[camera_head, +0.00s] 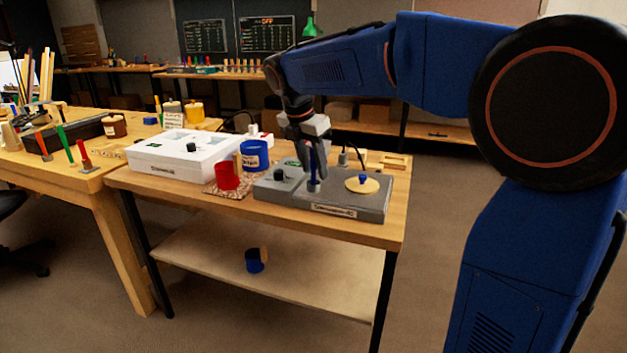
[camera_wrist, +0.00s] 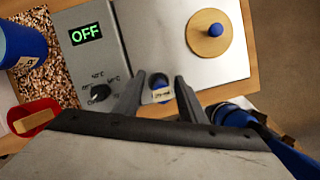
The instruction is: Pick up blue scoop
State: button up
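The blue scoop (camera_head: 253,263), a small blue cup with a dark opening and a short wooden handle, lies on the lower shelf (camera_head: 205,260) under the bench. I do not make it out in the wrist view. My gripper (camera_head: 313,172) is above the bench top, over the grey hot-plate unit, higher than the scoop and to its right. In the wrist view my gripper (camera_wrist: 160,82) has its fingers apart, on either side of a small upright blue piece with a pale label (camera_wrist: 161,92). A gap shows beside that piece.
A red scoop (camera_head: 227,177) sits on a speckled mat, with a blue pot (camera_head: 254,155) behind it. A white box (camera_head: 180,157) stands left. The grey unit (camera_head: 345,207) carries a wooden disc (camera_head: 370,186) with a blue knob. The shelf around the blue scoop is clear.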

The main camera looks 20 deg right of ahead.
grip_shut()
